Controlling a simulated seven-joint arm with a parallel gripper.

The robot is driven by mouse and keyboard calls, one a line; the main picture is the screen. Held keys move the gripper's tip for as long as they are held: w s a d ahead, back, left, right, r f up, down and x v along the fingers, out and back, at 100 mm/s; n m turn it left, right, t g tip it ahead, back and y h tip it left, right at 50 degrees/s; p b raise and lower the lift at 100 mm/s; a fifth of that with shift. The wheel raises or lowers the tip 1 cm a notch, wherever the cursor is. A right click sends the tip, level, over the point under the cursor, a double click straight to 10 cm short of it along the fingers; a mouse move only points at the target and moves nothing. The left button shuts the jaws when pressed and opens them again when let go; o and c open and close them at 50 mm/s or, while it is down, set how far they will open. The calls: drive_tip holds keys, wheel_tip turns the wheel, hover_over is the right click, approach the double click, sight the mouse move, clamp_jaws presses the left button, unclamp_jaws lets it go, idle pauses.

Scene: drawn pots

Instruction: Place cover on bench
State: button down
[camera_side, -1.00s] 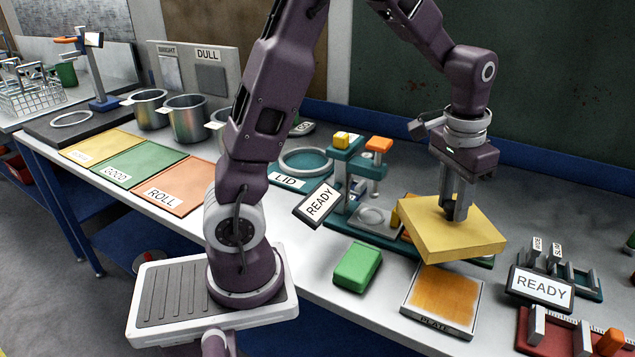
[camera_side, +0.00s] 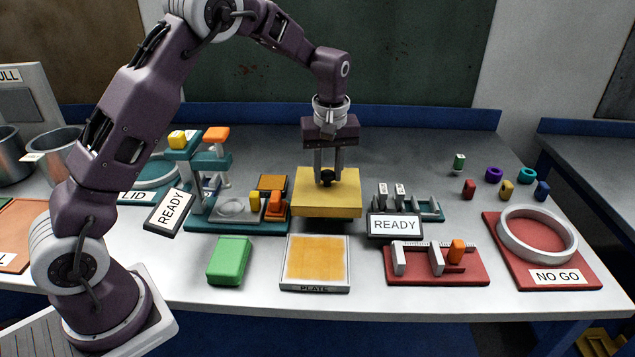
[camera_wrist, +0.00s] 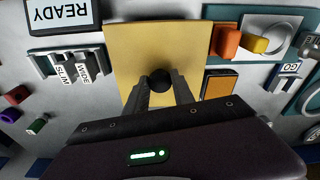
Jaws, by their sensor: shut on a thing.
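The cover (camera_side: 326,204) is a thick yellow square block with a dark round knob on top; it also shows in the wrist view (camera_wrist: 135,45). My gripper (camera_side: 327,178) points straight down and is shut on the knob, with a finger on each side of it in the wrist view (camera_wrist: 160,86). The cover is level, behind the plate marked PLATE (camera_side: 316,262). It is over the grey bench (camera_side: 420,160); I cannot tell whether its underside touches the bench or hangs just above it.
The teal fixture (camera_side: 205,226) with orange parts stands close on the left. A READY sign (camera_side: 395,225) and a small slotted rack (camera_side: 425,209) are close on the right. A green block (camera_side: 229,261) lies front left. The bench behind the cover is clear.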

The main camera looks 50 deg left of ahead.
sight(327, 186)
drive_tip(key=shift+f, duration=1.9)
drive_tip(key=c, duration=1.1)
unclamp_jaws()
drive_tip(key=shift+f, duration=0.1)
drive_tip(key=shift+o, duration=0.2)
wheel_tip(327, 186, up, 12)
drive_tip(key=d, duration=0.1)
drive_tip(key=shift+s+r, duration=0.2)
drive_tip(key=shift+s, duration=0.25)
